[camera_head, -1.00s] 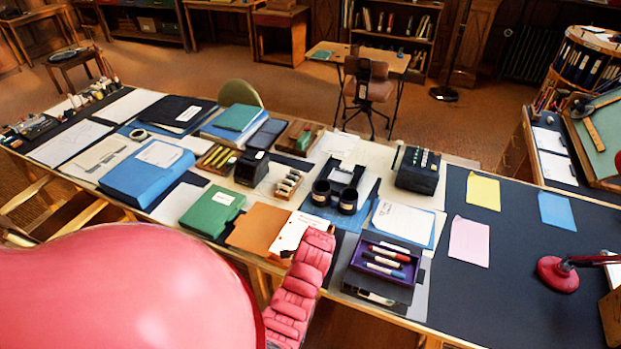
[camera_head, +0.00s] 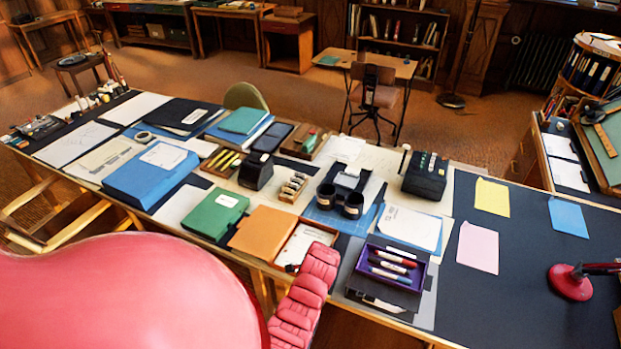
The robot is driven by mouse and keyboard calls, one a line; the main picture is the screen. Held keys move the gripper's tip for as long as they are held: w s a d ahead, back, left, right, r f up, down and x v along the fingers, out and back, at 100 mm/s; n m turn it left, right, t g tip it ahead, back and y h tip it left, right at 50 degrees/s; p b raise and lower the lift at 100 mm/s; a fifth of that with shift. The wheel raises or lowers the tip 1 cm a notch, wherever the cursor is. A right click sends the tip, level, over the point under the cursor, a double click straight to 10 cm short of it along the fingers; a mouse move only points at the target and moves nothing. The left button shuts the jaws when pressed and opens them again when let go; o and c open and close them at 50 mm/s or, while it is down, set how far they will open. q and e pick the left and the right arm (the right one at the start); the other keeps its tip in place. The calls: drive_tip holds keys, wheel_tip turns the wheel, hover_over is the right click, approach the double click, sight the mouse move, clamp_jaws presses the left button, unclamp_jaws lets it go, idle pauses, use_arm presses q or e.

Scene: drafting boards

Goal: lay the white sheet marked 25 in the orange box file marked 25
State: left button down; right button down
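An orange panel (camera_head: 262,231), seemingly the box file's, lies flat near the front edge of the table. Right beside it a white sheet (camera_head: 305,241) lies flat, with an orange-brown edge showing around part of it; it appears to lie inside the file's tray. No number is readable on either. My pink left arm comes in from the lower left, and its ribbed end (camera_head: 304,300) covers the sheet's near right side. Its fingertips cannot be made out, so I cannot tell whether it touches the sheet. My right gripper is not in view.
A green box (camera_head: 214,211) stands left of the orange panel. Black cups (camera_head: 339,200) stand behind the sheet. A purple tray of markers (camera_head: 394,264) is to the right. A red lamp base (camera_head: 569,282) stands far right, with bare dark tabletop (camera_head: 478,307) between.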

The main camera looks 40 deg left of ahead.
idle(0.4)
use_arm(q)
drive_tip(key=c, duration=1)
unclamp_jaws()
drive_tip(key=shift+s+d+r+b, duration=0.1)
drive_tip(key=shift+r+b, duration=0.1)
drive_tip(key=shift+r, duration=0.15)
drive_tip(key=shift+s+d+r+b, duration=0.1)
drive_tip(key=shift+r+b, duration=0.1)
drive_tip(key=shift+r, duration=0.15)
drive_tip(key=p+v, duration=0.3)
drive_tip(key=v, duration=1.3)
drive_tip(key=shift+d, duration=0.1)
drive_tip(key=shift+s+f, duration=0.1)
